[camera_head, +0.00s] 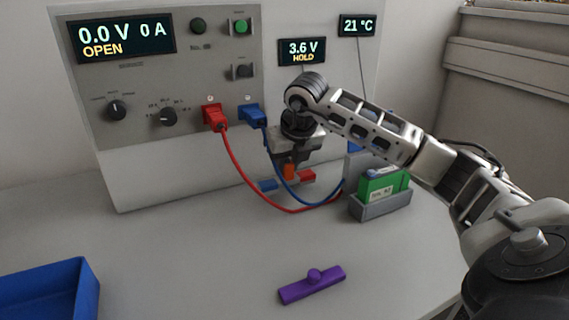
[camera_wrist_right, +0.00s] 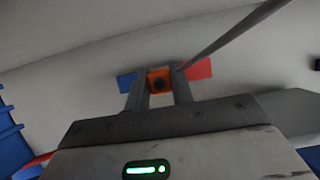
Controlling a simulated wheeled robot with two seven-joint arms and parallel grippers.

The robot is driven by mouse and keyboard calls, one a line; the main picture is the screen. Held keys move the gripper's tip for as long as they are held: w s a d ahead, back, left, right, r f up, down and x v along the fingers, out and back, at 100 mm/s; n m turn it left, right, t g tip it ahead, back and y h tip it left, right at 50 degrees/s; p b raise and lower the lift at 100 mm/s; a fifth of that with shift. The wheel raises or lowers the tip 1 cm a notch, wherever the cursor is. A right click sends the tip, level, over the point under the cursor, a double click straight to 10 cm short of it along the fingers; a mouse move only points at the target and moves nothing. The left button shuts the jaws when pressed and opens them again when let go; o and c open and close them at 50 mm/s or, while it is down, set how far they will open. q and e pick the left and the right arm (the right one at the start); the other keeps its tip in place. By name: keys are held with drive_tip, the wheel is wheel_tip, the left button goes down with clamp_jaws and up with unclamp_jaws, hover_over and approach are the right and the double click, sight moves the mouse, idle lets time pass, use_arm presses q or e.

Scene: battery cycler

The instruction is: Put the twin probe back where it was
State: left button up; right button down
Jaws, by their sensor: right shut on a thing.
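My right gripper (camera_head: 289,160) points down in front of the cycler panel and is shut on a small orange block, the twin probe (camera_head: 289,172). In the right wrist view the orange probe (camera_wrist_right: 159,79) sits between the two fingers, with a dark round spot on it. A blue piece (camera_head: 267,185) lies to its left and a red piece (camera_head: 307,177) to its right, low by the foot of the panel. I cannot tell whether the probe touches them. The probe's lower end is hidden. My left gripper is out of view.
Red and blue leads (camera_head: 236,168) loop from the panel to a grey holder (camera_head: 384,208) with a green battery (camera_head: 380,186). A purple knobbed bar (camera_head: 312,285) lies in front. A blue bin (camera_head: 50,292) stands front left. The table's middle left is clear.

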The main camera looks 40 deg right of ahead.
drive_tip(key=shift+w+d+f, duration=0.2)
drive_tip(key=shift+w+f, duration=0.5)
drive_tip(key=shift+w, duration=0.05)
drive_tip(key=shift+f, duration=0.15)
drive_tip(key=c, duration=1.2)
unclamp_jaws()
drive_tip(key=v, duration=1.2)
